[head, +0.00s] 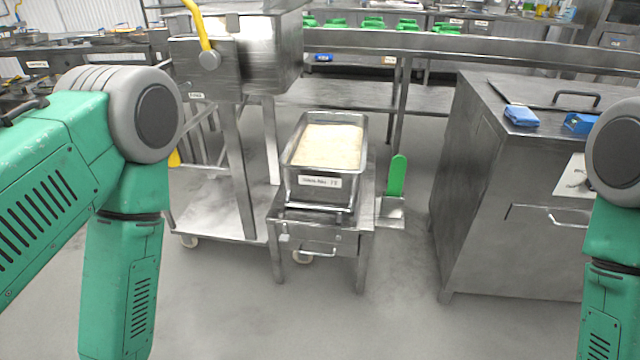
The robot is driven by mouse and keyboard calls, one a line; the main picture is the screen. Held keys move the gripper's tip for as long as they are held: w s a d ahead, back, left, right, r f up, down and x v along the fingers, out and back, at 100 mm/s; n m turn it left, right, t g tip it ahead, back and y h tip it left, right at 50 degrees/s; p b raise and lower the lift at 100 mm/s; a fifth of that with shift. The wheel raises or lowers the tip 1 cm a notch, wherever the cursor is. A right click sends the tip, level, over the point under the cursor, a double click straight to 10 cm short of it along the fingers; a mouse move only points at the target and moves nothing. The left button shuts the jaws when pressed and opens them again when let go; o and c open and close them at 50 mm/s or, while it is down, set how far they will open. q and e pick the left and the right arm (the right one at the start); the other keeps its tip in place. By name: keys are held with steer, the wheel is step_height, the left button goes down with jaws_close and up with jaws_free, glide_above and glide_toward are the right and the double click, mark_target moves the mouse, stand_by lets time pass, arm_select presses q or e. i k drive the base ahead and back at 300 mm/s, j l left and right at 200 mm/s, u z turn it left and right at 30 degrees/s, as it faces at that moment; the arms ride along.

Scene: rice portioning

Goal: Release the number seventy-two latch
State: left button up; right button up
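A metal bin of rice (328,147) sits in a frame on a small steel stand (365,200) in the middle of the head view. Its front carries a white label (320,181) whose print is too small to read surely. Below it, the stand's front has a small latch-like fitting (284,238) at the left and a bar handle (318,252). I cannot tell which part is the number seventy-two latch. My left arm comes in from the left and my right arm shows at the right edge. Both grippers are below the picture.
A steel hopper (265,60) with a yellow lever (197,25) stands on a wheeled frame at left. A steel cabinet (465,190) at right bears blue items (521,116). A green paddle (397,176) stands beside the stand. The floor in front (300,320) is clear.

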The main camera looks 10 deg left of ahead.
mark_target(339, 215)
steer(key=i+l+z, duration=0.45)
steer(key=i+l, duration=0.25)
steer(key=i, duration=0.15)
